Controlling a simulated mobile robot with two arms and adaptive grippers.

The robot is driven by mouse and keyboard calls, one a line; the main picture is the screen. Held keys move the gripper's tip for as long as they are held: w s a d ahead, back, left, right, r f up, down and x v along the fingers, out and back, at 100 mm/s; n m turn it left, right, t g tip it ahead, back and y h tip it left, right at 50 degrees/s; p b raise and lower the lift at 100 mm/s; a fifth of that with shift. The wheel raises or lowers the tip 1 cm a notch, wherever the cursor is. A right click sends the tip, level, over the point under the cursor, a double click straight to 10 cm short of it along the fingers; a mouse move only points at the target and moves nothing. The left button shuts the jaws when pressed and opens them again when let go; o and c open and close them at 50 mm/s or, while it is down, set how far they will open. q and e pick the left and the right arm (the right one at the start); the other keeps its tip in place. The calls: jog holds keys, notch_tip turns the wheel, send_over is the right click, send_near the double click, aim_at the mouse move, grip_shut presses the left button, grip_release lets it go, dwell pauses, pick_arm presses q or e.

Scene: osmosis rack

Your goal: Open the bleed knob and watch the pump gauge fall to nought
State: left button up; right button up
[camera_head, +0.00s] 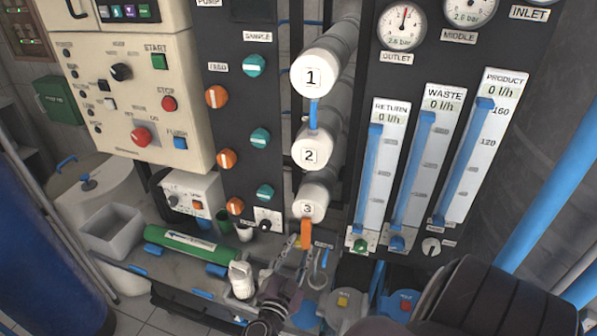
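A dark gripper, apparently my left (291,262), reaches up from the bottom to the small fittings below the lowest white membrane tube. Its fingers are small and blurred; I cannot tell whether they hold anything. An orange lever (306,233) hangs just above it. A small black knob (265,224) on a white plate sits up and left of the gripper, its label unreadable; I cannot tell whether it is the bleed knob. A PUMP label (209,3) shows at the top edge, but no pump gauge dial is visible there. My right gripper is out of view.
A black arm part of mine fills the bottom right. The RETURN (384,160), WASTE and PRODUCT flow tubes read 0 l/h. A green cylinder (190,243) lies left of the gripper.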

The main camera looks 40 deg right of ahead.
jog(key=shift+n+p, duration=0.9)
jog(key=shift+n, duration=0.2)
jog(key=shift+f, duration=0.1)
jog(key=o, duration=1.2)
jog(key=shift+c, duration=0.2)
